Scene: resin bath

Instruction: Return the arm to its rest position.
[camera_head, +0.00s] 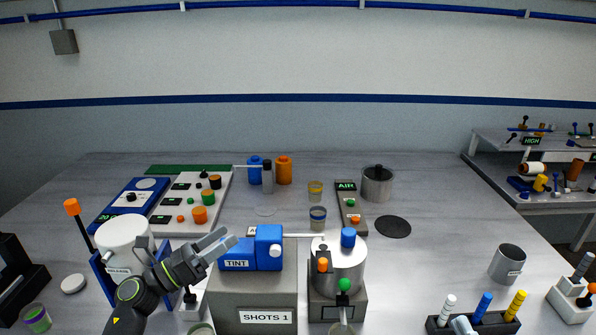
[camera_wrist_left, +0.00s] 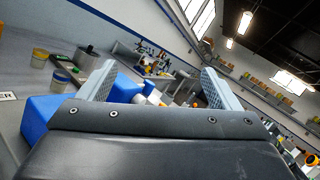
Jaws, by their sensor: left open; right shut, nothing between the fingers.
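My left gripper (camera_head: 224,241) reaches in from the lower left in the head view, just left of the blue TINT block (camera_head: 237,262). In the left wrist view its two fingers stand apart with nothing held between them (camera_wrist_left: 160,85). A blue block (camera_wrist_left: 44,117) shows close to the left finger there, and I cannot tell whether they touch. A pale tip of my right gripper (camera_head: 462,325) shows at the bottom edge of the head view, in front of the pen rack. It is shut and empty, and the rest of it is out of frame.
A white tub (camera_head: 122,240) stands left of my left gripper. The grey SHOTS 1 box (camera_head: 250,297) bears the TINT block. A metal pot (camera_head: 342,262) stands right of it. A pen rack (camera_head: 495,325) and grey cup (camera_head: 508,262) are at right. The table's right middle is clear.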

